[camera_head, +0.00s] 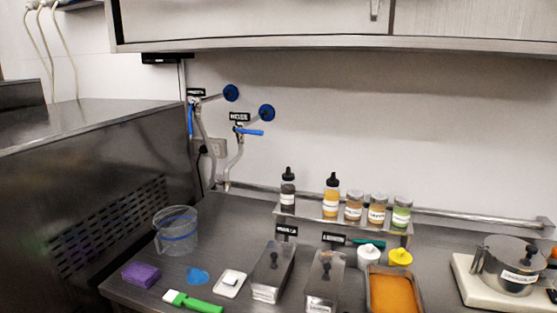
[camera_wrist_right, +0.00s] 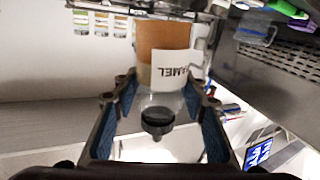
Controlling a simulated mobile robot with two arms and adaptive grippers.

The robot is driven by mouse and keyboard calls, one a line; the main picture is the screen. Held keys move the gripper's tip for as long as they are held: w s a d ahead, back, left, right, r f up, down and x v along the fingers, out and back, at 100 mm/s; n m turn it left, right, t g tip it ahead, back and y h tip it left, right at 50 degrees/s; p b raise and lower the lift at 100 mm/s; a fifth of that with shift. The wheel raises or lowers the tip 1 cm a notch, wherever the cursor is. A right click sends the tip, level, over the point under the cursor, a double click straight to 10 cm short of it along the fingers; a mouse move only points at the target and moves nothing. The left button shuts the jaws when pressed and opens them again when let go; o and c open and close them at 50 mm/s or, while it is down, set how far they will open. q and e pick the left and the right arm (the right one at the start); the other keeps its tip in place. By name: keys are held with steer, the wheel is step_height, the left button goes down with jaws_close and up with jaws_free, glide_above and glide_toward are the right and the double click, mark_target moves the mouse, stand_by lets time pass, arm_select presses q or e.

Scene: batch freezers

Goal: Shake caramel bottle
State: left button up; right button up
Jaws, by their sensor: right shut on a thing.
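My right gripper (camera_wrist_right: 155,112) shows only in the right wrist view. Its two blue-padded fingers are closed on the sides of the caramel bottle (camera_wrist_right: 170,40). The bottle has brown-orange content, clear walls and a white label whose visible letters read "AMEL", upside down in this picture. Its dark cap (camera_wrist_right: 157,121) points to the bottom of the picture, between the fingers. Neither gripper nor the held bottle is in the head view. My left gripper is in neither view.
In the head view, a raised shelf (camera_head: 330,218) holds a dark bottle (camera_head: 288,190), an amber bottle (camera_head: 331,196) and several jars. On the counter are a clear pitcher (camera_head: 176,232), a purple sponge (camera_head: 141,274), metal containers (camera_head: 272,272) and a scale with a pot (camera_head: 509,266).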

steer(key=shift+w+d+r+m+h, duration=0.15)
steer(key=shift+d+m+h, duration=0.1)
steer(key=shift+m+h, duration=0.7)
steer(key=d, duration=0.6)
steer(key=shift+m, duration=0.25)
steer(key=shift+a, duration=2.9)
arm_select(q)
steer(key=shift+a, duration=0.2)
arm_select(e)
steer(key=d, duration=0.6)
steer(key=shift+d, duration=0.2)
steer(key=shift+a, duration=0.1)
